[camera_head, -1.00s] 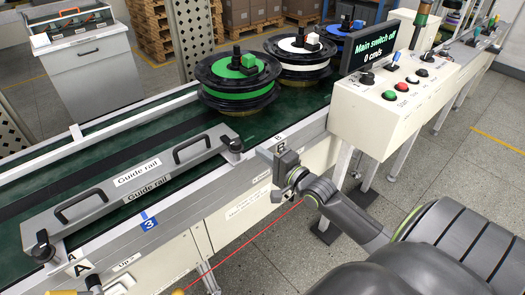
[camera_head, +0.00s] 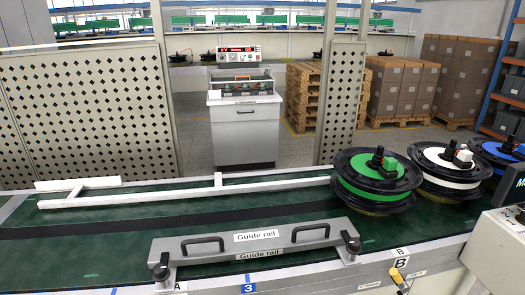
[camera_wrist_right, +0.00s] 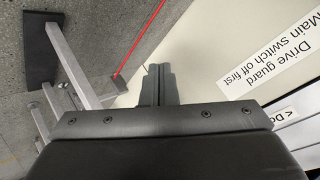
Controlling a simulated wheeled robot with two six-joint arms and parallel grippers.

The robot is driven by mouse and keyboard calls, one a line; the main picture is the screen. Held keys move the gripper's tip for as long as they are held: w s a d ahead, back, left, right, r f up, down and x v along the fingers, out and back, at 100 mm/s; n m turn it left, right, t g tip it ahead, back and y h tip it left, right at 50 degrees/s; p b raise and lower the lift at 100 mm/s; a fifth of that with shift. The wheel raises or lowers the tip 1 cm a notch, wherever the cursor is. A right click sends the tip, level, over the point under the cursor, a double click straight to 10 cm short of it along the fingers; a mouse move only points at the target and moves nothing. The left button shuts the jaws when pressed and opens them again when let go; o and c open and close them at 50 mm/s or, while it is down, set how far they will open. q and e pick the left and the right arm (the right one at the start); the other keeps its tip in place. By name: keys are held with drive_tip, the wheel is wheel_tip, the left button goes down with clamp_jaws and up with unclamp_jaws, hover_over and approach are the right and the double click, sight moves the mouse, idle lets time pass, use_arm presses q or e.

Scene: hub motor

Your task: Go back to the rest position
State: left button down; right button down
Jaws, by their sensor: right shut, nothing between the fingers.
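My right gripper (camera_wrist_right: 160,85) shows in the right wrist view. Its two fingers are together with nothing between them, beside a pale panel labelled "Drive guard, Main switch off first" (camera_wrist_right: 262,40). Neither arm shows in the head view, and my left gripper is not in view. In the head view, the grey guide rail (camera_head: 255,242) with two black handles lies along the near edge of the conveyor, between the marks A and B. Three reels stand on the belt at the right: green (camera_head: 378,182), white (camera_head: 447,168) and blue (camera_head: 499,152), the blue one cut by the frame edge.
A control box (camera_head: 497,248) stands at the lower right. A yellow-tipped part (camera_head: 398,277) is near mark B. Behind the conveyor are perforated panels (camera_head: 85,110), a grey cabinet (camera_head: 245,130) and boxes on pallets (camera_head: 455,75). The wrist view shows a thin red line (camera_wrist_right: 140,40) and metal legs (camera_wrist_right: 70,70).

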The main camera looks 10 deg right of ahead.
drive_tip(key=s+a+f+n+g, duration=0.3)
drive_tip(key=s+f, duration=0.3)
drive_tip(key=s, duration=0.4)
drive_tip(key=s+a+f+n+g+p, duration=0.1)
drive_tip(key=s+a+f+n+g, duration=0.2)
drive_tip(key=s, duration=0.8)
drive_tip(key=s+a+f+n+g+p, duration=0.1)
drive_tip(key=s+a+f+n+g, duration=0.1)
drive_tip(key=s+f, duration=0.6)
drive_tip(key=s+a+n, duration=0.1)
drive_tip(key=s+a, duration=0.1)
drive_tip(key=shift+s+a+f+n+g+y, duration=0.3)
drive_tip(key=shift+s+a+g+y, duration=0.1)
